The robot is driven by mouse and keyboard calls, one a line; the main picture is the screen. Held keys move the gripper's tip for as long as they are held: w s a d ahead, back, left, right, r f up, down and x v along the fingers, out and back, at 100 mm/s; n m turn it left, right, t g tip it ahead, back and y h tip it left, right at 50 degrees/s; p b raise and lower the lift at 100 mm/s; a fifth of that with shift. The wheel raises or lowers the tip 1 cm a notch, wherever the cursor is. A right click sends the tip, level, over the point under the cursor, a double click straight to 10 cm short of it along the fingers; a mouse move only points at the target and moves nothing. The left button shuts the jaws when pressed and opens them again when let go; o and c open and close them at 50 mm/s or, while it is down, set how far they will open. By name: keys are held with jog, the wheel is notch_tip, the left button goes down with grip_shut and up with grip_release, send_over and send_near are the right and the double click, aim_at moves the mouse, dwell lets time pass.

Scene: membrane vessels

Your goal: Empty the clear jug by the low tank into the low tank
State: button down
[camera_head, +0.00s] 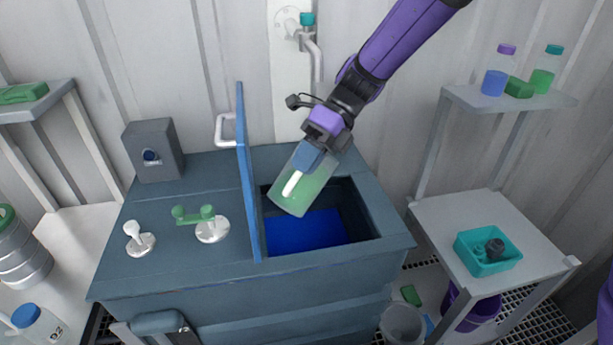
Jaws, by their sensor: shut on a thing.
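The low tank (330,262) is a dark blue-grey cabinet with a square opening at its top right. Its blue lid (247,175) stands upright on the left of the opening, and bright blue shows inside. My gripper (308,158) is above the opening, shut on the clear jug (302,187). The jug is tilted, its lower end towards the lower left over the opening. It looks greenish, with a pale bar along it. I cannot tell whether liquid is leaving it. The gripper's fingertips are partly hidden against the jug.
A tap (308,40) is on the wall behind. A green-handled valve (210,225) and a white knob (137,238) sit on the tank top at left. A side table at right holds a teal tray (487,252). A shelf above it holds two bottles (495,75).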

aim_at(323, 164)
jog(key=shift+w+d+y, duration=0.25)
jog(key=shift+w+y, duration=0.15)
jog(key=shift+d+f+g, duration=0.1)
jog(key=shift+g, duration=0.3)
jog(key=shift+w+d+f+g+y, duration=0.15)
jog(key=shift+w+d+g+y, duration=0.3)
jog(key=shift+g+y, duration=0.2)
jog(key=shift+w+f+y, duration=0.1)
jog(key=shift+w+y, duration=0.05)
jog(key=shift+y, duration=0.1)
jog(key=shift+w+d+f+g+y, duration=0.4)
jog(key=shift+w+d+g+y, duration=0.15)
jog(key=shift+g, duration=0.2)
jog(key=shift+d, duration=0.1)
dwell(0.4)
